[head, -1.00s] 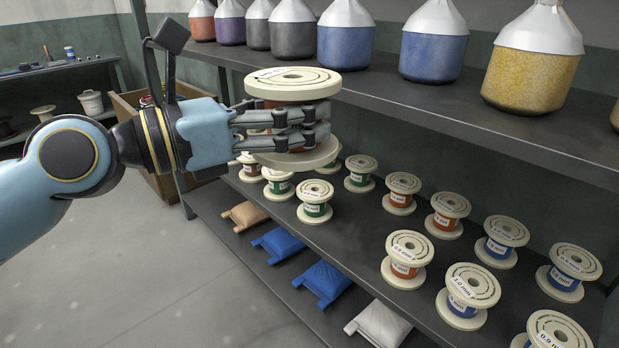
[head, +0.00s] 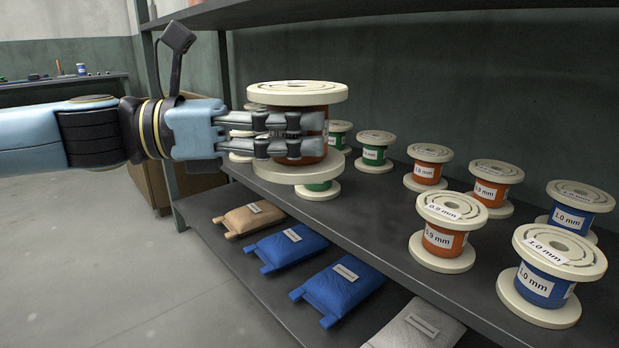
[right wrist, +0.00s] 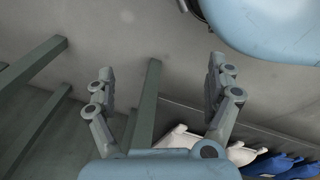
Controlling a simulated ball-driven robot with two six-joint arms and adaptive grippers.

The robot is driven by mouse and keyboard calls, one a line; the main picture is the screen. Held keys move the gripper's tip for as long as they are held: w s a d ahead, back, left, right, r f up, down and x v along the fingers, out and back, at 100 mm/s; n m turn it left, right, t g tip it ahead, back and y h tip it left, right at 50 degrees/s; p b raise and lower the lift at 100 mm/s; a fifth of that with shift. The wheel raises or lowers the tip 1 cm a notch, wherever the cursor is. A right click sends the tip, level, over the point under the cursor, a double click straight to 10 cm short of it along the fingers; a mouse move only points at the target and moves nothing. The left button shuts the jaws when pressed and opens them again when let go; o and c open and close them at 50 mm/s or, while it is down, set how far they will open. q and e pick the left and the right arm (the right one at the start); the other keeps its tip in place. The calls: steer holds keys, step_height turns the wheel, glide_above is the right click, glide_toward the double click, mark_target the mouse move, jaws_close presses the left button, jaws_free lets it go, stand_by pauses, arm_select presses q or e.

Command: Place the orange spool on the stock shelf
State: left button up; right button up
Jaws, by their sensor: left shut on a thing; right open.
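My left gripper (head: 290,135) is shut on the orange spool (head: 314,122), gripping its wound middle between the cream flanges. The spool is upright. In the head view it hangs in front of the left part of the stock shelf (head: 385,225) and hides some green spools behind it; I cannot tell if it touches the shelf. On the shelf stand green spools (head: 374,153), orange spools (head: 441,237) labelled 0.9 mm, and blue spools (head: 545,284) labelled 1.0 mm. My right gripper (right wrist: 162,85) is open and empty in the right wrist view.
An upper shelf (head: 340,12) runs above the spools. Below lie a tan bag (head: 250,217), blue bags (head: 338,284) and a white bag (head: 418,328). A shelf post (head: 160,130) stands at the left. Bare shelf shows between the green spool and the front orange spool.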

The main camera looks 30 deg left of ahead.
arm_select(q)
steer(key=w+a+f+n+t+y, duration=0.2)
steer(key=w+a+f+t, duration=0.15)
steer(key=w+f, duration=0.4)
steer(key=n+t+y, duration=0.2)
steer(key=n+y, duration=0.2)
steer(key=y, duration=0.1)
glide_above(376, 222)
step_height(376, 222, down, 7)
steer(key=b, duration=0.5)
steer(key=shift+f, duration=0.15)
step_height(376, 222, down, 3)
steer(key=shift+r+b, duration=0.15)
steer(key=shift+b, duration=1)
steer(key=shift+a+f, duration=0.1)
steer(key=shift+f, duration=0.15)
steer(key=shift+r, duration=0.25)
steer(key=o, duration=1.5)
steer(key=shift+f, duration=0.2)
arm_select(e)
steer(key=w+a+r+t+y, duration=0.1)
steer(key=w+a+r+t, duration=0.2)
steer(key=w+r, duration=0.3)
steer(key=shift+w+a+r, duration=0.15)
steer(key=shift+a+r, duration=0.1)
steer(key=shift+r, duration=0.5)
arm_select(q)
steer(key=shift+o, duration=0.2)
